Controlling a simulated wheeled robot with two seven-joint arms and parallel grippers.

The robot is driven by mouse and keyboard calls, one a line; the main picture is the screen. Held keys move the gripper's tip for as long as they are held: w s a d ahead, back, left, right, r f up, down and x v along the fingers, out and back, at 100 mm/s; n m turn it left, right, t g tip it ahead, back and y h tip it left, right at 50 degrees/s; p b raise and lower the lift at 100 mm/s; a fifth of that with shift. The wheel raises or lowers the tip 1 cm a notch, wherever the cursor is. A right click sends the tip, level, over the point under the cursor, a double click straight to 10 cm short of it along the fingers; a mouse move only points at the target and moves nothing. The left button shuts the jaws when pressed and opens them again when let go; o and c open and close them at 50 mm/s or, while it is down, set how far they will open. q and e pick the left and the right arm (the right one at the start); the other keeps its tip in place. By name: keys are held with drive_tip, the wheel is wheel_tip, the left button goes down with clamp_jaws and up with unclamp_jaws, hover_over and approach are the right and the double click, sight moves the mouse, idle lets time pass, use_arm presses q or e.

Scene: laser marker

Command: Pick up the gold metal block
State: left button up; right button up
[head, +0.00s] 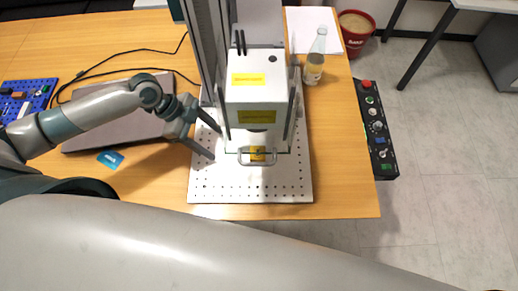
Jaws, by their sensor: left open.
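The gold metal block (257,153) is a small yellow-gold piece at the front of the perforated metal plate (232,191), just below the white laser head (256,92). A thin grey bar or handle crosses in front of it, so part of it is hidden. My left gripper (213,141) is open and empty. Its two fingers point right, over the left part of the plate, apart from the block and to its left. My right gripper is out of view.
A closed laptop (125,128) lies under my left arm, with a blue card (110,159) in front. The laser column (206,45) rises behind the plate. A bottle (316,62) and a button panel (376,128) are at the right. The table's front right corner is clear.

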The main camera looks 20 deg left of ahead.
use_arm(q)
drive_tip(key=shift+s+d+r, duration=0.1)
drive_tip(key=shift+s+d, duration=0.05)
drive_tip(key=d, duration=0.2)
drive_tip(key=d+p, duration=0.1)
drive_tip(key=d, duration=0.1)
drive_tip(key=d+p, duration=0.1)
drive_tip(key=d, duration=0.1)
drive_tip(key=shift+w+r, duration=0.1)
drive_tip(key=shift+w, duration=0.2)
drive_tip(key=shift+d+p, duration=0.3)
drive_tip(key=shift+d, duration=0.1)
drive_tip(key=shift+d, duration=0.15)
drive_tip(key=d, duration=0.1)
drive_tip(key=d+p, duration=0.1)
drive_tip(key=d, duration=0.1)
drive_tip(key=d+p, duration=0.1)
drive_tip(key=d, duration=0.1)
drive_tip(key=shift+w, duration=0.25)
drive_tip(key=shift+f+p, duration=0.3)
drive_tip(key=shift+d+f, duration=0.15)
drive_tip(key=shift+f, duration=0.2)
